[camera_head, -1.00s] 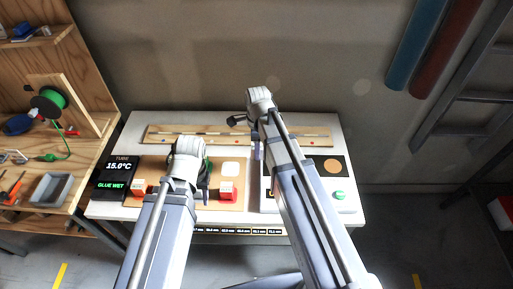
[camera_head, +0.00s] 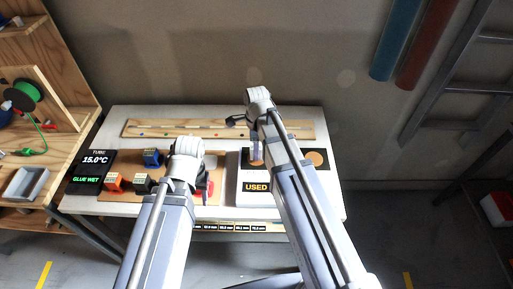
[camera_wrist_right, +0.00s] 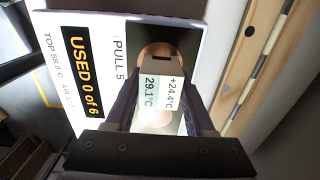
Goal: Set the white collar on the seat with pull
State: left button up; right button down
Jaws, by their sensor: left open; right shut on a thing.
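My right gripper (camera_head: 257,150) is over the left part of the white panel (camera_head: 250,199) that reads USED. In the right wrist view its jaws (camera_wrist_right: 161,95) are shut on a small white block, which I take as the white collar (camera_wrist_right: 158,75), with faces reading +24.4°C and 29.1°C. The same view shows PULL 5 and USED 0 of 6 on the panel (camera_wrist_right: 98,60), and a copper disc (camera_wrist_right: 153,48) just beyond the block. Whether the block touches the panel, I cannot tell. My left gripper (camera_head: 205,180) is open above the brown board, near a red block (camera_head: 203,196).
A dark display (camera_head: 92,172) reads TUBE 15.0°C, GLUE WET. A second copper disc (camera_head: 316,158) lies right of my right arm. A wooden strip (camera_head: 220,129) runs along the back.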

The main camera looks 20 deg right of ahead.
pick_arm(q)
jog(key=shift+f+b, duration=0.3)
jog(key=shift+f, duration=0.35)
pick_arm(e)
jog(key=shift+f, duration=0.65)
pick_arm(q)
jog(key=shift+f, duration=0.15)
pick_arm(e)
jog(key=shift+f, duration=0.15)
jog(key=shift+c, duration=0.9)
grip_release()
pick_arm(q)
jog(key=shift+r, duration=0.2)
notch_tip(320, 180, up, 8)
jog(key=p, duration=0.7)
jog(key=shift+f+p, duration=0.25)
jog(key=shift+p, duration=0.05)
pick_arm(e)
notch_tip(320, 180, up, 8)
jog(key=shift+f, duration=0.1)
